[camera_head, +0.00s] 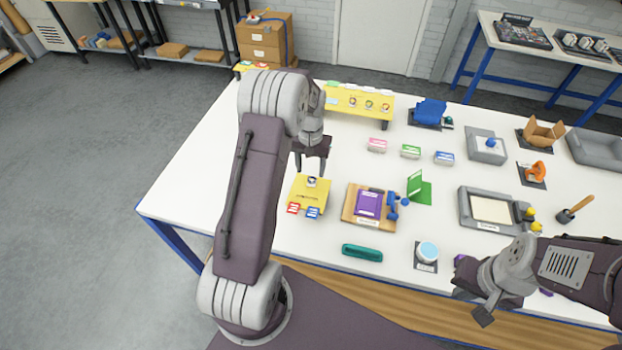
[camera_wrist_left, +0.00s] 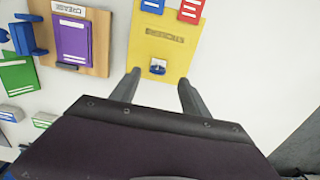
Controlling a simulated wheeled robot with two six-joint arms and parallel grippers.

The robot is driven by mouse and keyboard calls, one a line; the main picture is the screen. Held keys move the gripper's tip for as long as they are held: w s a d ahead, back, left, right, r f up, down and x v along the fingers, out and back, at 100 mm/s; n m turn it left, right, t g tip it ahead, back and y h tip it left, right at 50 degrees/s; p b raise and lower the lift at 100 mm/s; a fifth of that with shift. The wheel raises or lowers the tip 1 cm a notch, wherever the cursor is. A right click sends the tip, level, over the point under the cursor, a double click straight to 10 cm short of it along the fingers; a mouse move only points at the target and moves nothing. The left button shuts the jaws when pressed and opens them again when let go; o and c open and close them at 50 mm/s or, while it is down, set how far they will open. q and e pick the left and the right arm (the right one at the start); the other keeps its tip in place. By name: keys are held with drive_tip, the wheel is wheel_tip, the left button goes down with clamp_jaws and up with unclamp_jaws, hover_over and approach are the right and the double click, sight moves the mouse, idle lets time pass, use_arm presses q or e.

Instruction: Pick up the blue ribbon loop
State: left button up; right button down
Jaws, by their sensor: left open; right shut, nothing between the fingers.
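A small blue loop (camera_wrist_left: 158,69) with a white part on top sits on the yellow board (camera_wrist_left: 165,38) in the left wrist view. It looks like the blue ribbon loop; in the head view it is a tiny piece (camera_head: 311,181) near the far edge of the yellow board (camera_head: 309,196). My left gripper (camera_head: 311,168) is open and empty, just beyond and above that edge. In the left wrist view its fingertips (camera_wrist_left: 159,78) stand apart on either side of the loop, not closed on it. My right gripper (camera_head: 474,301) is shut and empty at the table's front right.
Red and blue labels (camera_head: 293,208) lie at the board's near edge. A wooden board with a purple pad (camera_head: 367,204) stands to its right, a teal bar (camera_head: 362,253) in front. A yellow rack (camera_head: 343,100) with several small pieces is behind. The table's left is clear.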

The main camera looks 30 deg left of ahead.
sight(311, 177)
use_arm(q)
drive_tip(key=f, duration=0.2)
drive_tip(key=f+p, duration=0.1)
drive_tip(key=f, duration=0.1)
drive_tip(key=shift+s+d, duration=0.15)
drive_tip(key=shift+d, duration=0.25)
drive_tip(key=shift+a+f, duration=0.25)
drive_tip(key=shift+f, duration=0.05)
drive_tip(key=shift+d+r, duration=0.1)
drive_tip(key=shift+d, duration=0.05)
clamp_jaws()
